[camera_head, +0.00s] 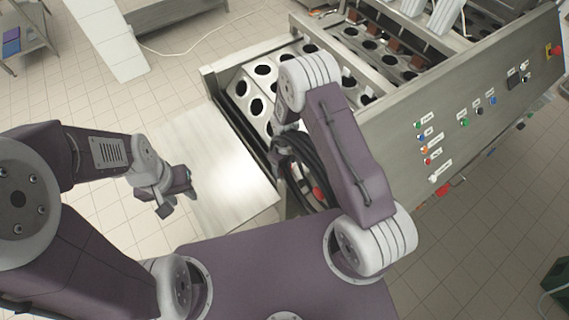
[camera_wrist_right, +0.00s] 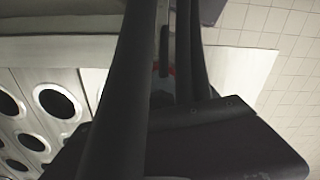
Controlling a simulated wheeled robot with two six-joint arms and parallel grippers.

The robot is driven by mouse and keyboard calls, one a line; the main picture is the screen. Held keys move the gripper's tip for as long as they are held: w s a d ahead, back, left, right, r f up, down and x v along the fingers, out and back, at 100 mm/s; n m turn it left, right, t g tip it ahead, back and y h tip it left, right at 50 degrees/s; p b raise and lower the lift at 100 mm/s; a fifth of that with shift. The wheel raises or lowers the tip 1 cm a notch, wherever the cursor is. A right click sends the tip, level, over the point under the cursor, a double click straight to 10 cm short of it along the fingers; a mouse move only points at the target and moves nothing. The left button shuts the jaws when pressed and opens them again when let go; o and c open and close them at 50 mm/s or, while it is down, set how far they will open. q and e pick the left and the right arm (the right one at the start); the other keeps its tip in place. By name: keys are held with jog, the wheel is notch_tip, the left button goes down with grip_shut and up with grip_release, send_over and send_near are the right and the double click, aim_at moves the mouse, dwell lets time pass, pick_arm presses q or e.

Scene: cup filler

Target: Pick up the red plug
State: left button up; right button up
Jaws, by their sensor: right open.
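A small red piece (camera_head: 318,193), perhaps the red plug, shows beside black cables (camera_head: 293,150) behind my right arm in the head view. Most of it is hidden. A little red (camera_wrist_right: 156,68) also shows between dark bars in the right wrist view. My right gripper is mostly hidden by its own arm in the head view. In the wrist view it is dark, close to the lens and open (camera_wrist_right: 168,65); I see nothing clearly held. My left gripper (camera_head: 180,200) is open and empty, left of the metal plate and away from the red piece.
The cup filler machine (camera_head: 470,120) stands at the right, with buttons on its side panel. Its plate with round holes (camera_head: 243,87) lies beyond my right arm and also shows in the wrist view (camera_wrist_right: 40,125). A bare metal plate (camera_head: 235,185) lies between my arms.

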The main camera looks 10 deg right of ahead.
grip_shut()
jog(key=shift+w+r+b, duration=0.1)
jog(key=shift+r+b, duration=0.25)
jog(key=shift+r, duration=0.2)
notch_tip(320, 180, up, 2)
jog(key=shift+r+b, duration=0.2)
jog(key=shift+b, duration=0.4)
jog(key=w+a+r+b, duration=0.4)
jog(key=w+a+r, duration=0.3)
jog(key=a, duration=0.1)
jog(key=shift+w+a+r, duration=0.25)
jog(key=shift+a+r, duration=0.05)
jog(key=shift+a, duration=0.1)
